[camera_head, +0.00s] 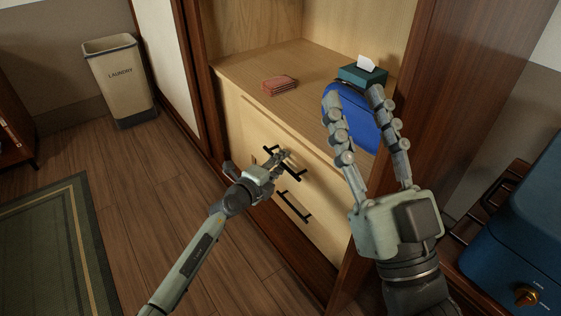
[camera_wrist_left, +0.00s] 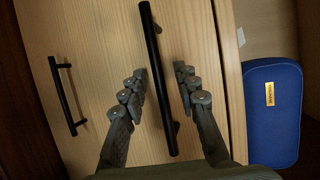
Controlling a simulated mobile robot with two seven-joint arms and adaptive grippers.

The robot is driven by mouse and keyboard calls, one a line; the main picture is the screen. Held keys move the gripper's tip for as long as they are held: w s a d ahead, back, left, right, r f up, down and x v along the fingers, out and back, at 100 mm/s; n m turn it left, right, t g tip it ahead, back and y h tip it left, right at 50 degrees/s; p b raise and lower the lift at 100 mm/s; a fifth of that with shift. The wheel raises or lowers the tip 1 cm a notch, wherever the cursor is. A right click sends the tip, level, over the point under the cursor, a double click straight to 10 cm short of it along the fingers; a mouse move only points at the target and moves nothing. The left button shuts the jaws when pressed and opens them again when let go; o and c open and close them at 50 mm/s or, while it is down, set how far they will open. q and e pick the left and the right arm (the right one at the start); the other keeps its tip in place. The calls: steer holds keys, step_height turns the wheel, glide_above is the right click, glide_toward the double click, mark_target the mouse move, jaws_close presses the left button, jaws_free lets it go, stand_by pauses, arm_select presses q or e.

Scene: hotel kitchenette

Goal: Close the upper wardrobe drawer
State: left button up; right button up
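The upper wardrobe drawer (camera_head: 250,125) has a light wood front and a long black bar handle (camera_head: 292,171); I cannot tell how far its front stands out. My left gripper (camera_head: 278,157) is at this handle. In the left wrist view my left gripper (camera_wrist_left: 161,72) is open, with its fingers on either side of the upper handle (camera_wrist_left: 152,45) and visible gaps between. The upper drawer front also shows there (camera_wrist_left: 205,50). My right gripper (camera_head: 355,95) is open and empty, raised in front of the shelf's right part.
The lower drawer's black handle (camera_head: 294,207) is below; it also shows in the left wrist view (camera_wrist_left: 64,95). On the shelf (camera_head: 300,65) are folded red cloths (camera_head: 279,85), a tissue box (camera_head: 362,75) and a blue case (camera_head: 358,120). A laundry bin (camera_head: 121,80) stands left.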

mark_target(292, 157)
arm_select(q)
jaws_close()
steer(key=w+d, duration=0.2)
steer(key=d, duration=0.1)
steer(key=shift+w+d, duration=0.2)
steer(key=shift+w, duration=0.15)
steer(key=shift+w+d, duration=0.15)
steer(key=shift+d, duration=0.05)
steer(key=shift+o, duration=0.5)
jaws_free()
steer(key=shift+d, duration=0.1)
